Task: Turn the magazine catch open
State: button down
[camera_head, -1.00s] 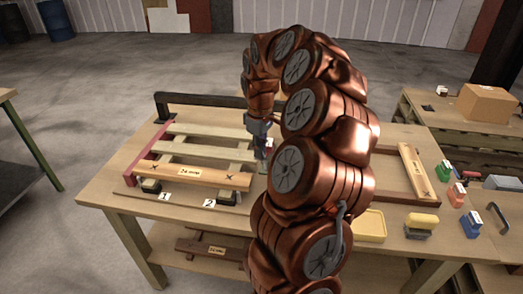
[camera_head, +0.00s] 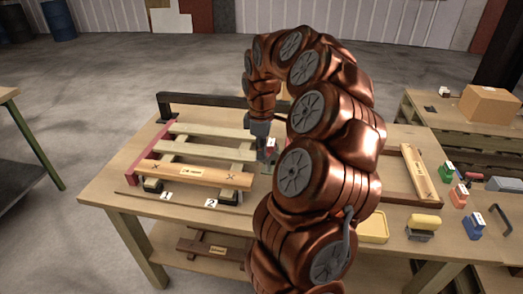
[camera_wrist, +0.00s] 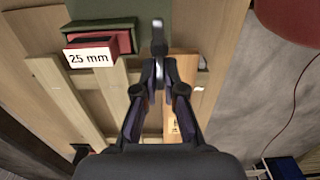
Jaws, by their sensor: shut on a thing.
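The magazine is a dark green housing (camera_wrist: 103,30) with a red front (camera_wrist: 122,42) and a white "25 mm" label (camera_wrist: 89,57), at the top left of the wrist view. In the head view its red part (camera_head: 270,154) shows just right of my gripper (camera_head: 262,150), mostly hidden by my arm. A grey metal catch (camera_wrist: 158,36) stands right beside the housing in the wrist view. My gripper (camera_wrist: 157,68) is shut on this catch, with both fingertips close together around its near end. The exact angle of the catch is hard to tell.
A slatted wooden pallet (camera_head: 208,153) with a labelled front board (camera_head: 190,173) lies on the workbench (camera_head: 140,217) left of my gripper. A yellow tray (camera_head: 373,226) and several coloured stamp-like blocks (camera_head: 472,226) sit at the right. A cardboard box (camera_head: 488,103) stands on a table behind.

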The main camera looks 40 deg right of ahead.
jog(key=c, duration=1.3)
grip_release()
jog(key=shift+r, duration=5.95)
